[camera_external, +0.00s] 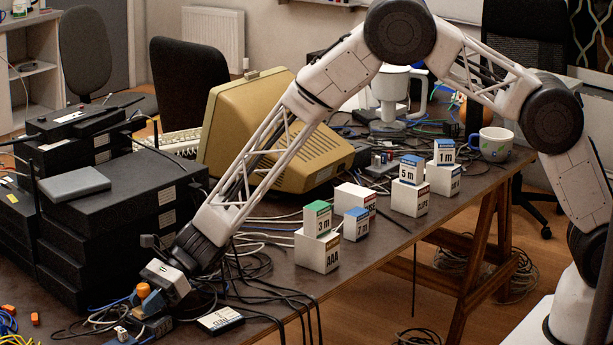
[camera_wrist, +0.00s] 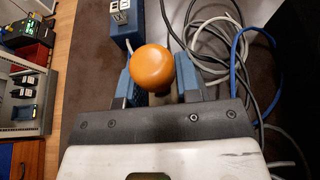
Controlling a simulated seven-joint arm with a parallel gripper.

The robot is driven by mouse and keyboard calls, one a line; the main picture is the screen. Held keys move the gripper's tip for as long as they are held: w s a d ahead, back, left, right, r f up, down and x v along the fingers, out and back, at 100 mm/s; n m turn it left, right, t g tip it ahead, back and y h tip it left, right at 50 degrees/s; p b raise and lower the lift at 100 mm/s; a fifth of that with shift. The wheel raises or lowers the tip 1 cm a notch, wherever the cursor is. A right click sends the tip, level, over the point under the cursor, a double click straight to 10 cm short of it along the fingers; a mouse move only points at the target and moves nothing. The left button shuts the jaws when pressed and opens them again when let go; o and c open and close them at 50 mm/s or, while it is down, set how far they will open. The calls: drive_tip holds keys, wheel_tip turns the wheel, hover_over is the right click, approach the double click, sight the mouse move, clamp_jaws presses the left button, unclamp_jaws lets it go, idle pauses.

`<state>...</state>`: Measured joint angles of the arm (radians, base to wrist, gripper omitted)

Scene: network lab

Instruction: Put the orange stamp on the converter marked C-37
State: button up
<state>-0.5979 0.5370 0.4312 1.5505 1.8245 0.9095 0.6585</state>
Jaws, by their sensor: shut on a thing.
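The orange stamp shows as a round orange knob (camera_wrist: 153,67) between my fingers in the wrist view, and as a small orange top (camera_external: 143,290) at the lower left of the external view. My gripper (camera_wrist: 157,85) is shut on it, near the table's front left corner. The stamp's lower part is hidden. A blue box-shaped device (camera_wrist: 124,22), perhaps a converter, lies just beyond the stamp in the wrist view, with a small tagged piece on it. A blue device (camera_external: 157,326) also shows beneath my gripper in the external view. I cannot read a C-37 mark on either.
A white labelled box (camera_external: 220,320) lies right of my gripper. Loose cables (camera_wrist: 232,60) crowd that side. Stacked black boxes (camera_external: 110,225) stand behind on the left. Several labelled white blocks (camera_external: 317,250) stand along the table's front edge, near a beige monitor (camera_external: 250,130).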

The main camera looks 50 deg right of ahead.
drive_tip(key=shift+f, duration=0.15)
drive_tip(key=o, duration=0.9)
drive_tip(key=shift+o, duration=0.2)
drive_tip(key=v, duration=1.2)
idle(0.6)
